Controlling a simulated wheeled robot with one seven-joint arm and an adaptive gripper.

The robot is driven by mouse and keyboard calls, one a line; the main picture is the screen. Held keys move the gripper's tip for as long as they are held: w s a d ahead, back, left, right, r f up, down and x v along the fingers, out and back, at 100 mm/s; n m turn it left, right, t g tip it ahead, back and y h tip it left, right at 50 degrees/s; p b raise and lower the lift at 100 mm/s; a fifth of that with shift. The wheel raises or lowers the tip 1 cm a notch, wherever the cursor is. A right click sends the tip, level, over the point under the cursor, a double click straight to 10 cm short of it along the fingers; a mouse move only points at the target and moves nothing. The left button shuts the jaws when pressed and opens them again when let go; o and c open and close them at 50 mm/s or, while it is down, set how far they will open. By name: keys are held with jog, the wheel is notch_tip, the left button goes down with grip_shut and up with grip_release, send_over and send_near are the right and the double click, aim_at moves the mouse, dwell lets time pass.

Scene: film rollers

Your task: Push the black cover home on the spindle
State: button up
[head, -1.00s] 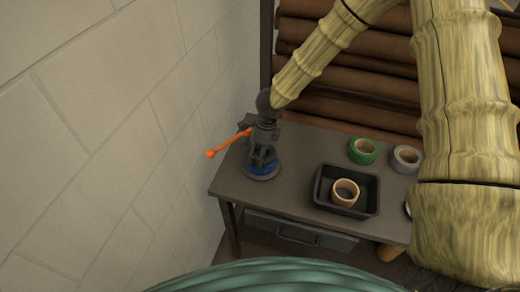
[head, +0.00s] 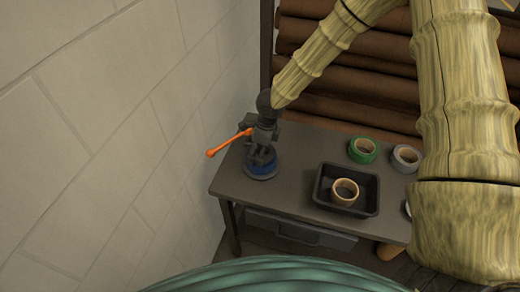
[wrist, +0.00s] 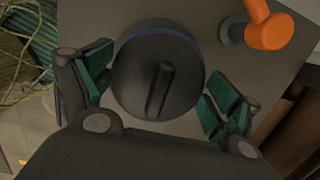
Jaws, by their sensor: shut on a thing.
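The black cover (wrist: 157,72) is a round disc with a raised straight grip bar across its top, seen from above in the wrist view. A blue rim (wrist: 165,33) shows along its far edge; in the head view the blue part (head: 262,166) sits below my gripper at the table's left end. My gripper (head: 262,156) points down over it. In the wrist view my gripper (wrist: 160,90) has its green-padded fingers on opposite sides of the cover, shut on it. The spindle is hidden under the cover, so how far down the cover sits cannot be told.
An orange ball-ended lever (head: 228,143) sticks out left beside my gripper. A black tray (head: 332,207) holds a tan tape roll (head: 345,191). Green (head: 363,149) and grey (head: 406,158) rolls stand at the back right. A block wall (head: 110,130) is close on the left.

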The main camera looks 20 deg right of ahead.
jog(key=shift+f, duration=0.45)
dwell(1.4)
jog(key=o, duration=0.7)
jog(key=shift+o, duration=0.2)
jog(key=shift+r, duration=0.2)
jog(key=shift+r+p, duration=3.3)
jog(key=shift+r, duration=0.1)
